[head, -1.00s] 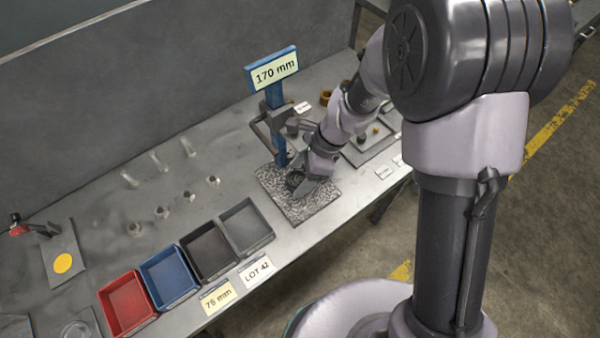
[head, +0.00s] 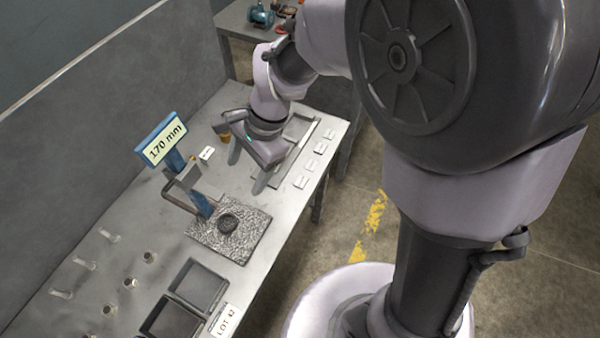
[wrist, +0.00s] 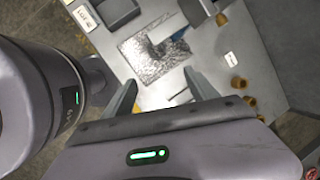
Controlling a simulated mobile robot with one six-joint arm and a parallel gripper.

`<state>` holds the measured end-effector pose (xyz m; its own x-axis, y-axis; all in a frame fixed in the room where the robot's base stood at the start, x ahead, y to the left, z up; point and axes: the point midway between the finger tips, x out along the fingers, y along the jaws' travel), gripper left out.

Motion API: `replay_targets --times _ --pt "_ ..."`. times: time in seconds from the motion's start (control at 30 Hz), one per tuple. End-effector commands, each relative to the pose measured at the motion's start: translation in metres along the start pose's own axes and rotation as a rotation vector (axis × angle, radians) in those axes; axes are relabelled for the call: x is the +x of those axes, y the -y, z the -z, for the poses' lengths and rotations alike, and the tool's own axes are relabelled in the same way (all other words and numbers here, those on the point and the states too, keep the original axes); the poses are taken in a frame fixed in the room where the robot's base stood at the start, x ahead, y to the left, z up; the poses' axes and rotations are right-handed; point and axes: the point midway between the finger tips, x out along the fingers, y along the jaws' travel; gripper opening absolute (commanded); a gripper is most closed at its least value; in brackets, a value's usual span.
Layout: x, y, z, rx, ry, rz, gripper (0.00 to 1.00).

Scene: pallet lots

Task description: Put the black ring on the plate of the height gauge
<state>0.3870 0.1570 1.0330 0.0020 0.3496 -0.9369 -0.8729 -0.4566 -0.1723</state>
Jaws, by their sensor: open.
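The black ring (head: 228,223) lies flat on the speckled plate (head: 255,238) of the height gauge, in front of the foot of its blue post (head: 203,204). The gauge carries a "170 mm" sign (head: 166,142). My gripper (head: 248,170) is beyond the plate, above the far part of the bench, apart from the ring and empty. In the wrist view its two fingers (wrist: 161,95) stand wide apart, with bare bench between them. The plate (wrist: 145,60) shows beyond them there; I cannot make out the ring clearly in that view.
Grey trays (head: 198,287) and a "LOT 42" card (head: 222,320) are at the bench's front edge. Several small clear and metal pieces stand left of the gauge. In the wrist view, several brass-coloured pieces (wrist: 239,82) stand at the right. White labels (head: 301,182) line the far front edge.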

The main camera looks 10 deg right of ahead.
Motion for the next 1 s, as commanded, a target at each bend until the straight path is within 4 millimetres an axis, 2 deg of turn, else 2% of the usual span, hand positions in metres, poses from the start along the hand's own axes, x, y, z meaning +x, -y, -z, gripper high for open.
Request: replay_targets --times 0.03,0.1,0.2,0.3,0.4,0.5,0.7,0.8,1.0 --pt "-0.038 -0.011 -0.001 -0.097 -0.047 0.06 0.68" --pt "-0.083 -0.038 -0.002 -0.265 -0.134 0.124 0.68" --pt "-0.128 -0.081 -0.004 -0.483 -0.279 0.184 0.68" --pt "-0.15 -0.116 -0.004 -0.64 -0.407 0.204 0.68" --pt "-0.158 -0.136 -0.004 -0.727 -0.483 0.204 0.68" --pt "-0.159 -0.142 -0.004 -0.757 -0.508 0.199 0.68" --pt "-0.159 -0.141 -0.004 -0.758 -0.507 0.2 0.68" --pt "-0.145 -0.143 0.0 -0.757 -0.507 0.2 0.68" --pt "-0.151 -0.142 -0.002 -0.757 -0.507 0.201 0.68"
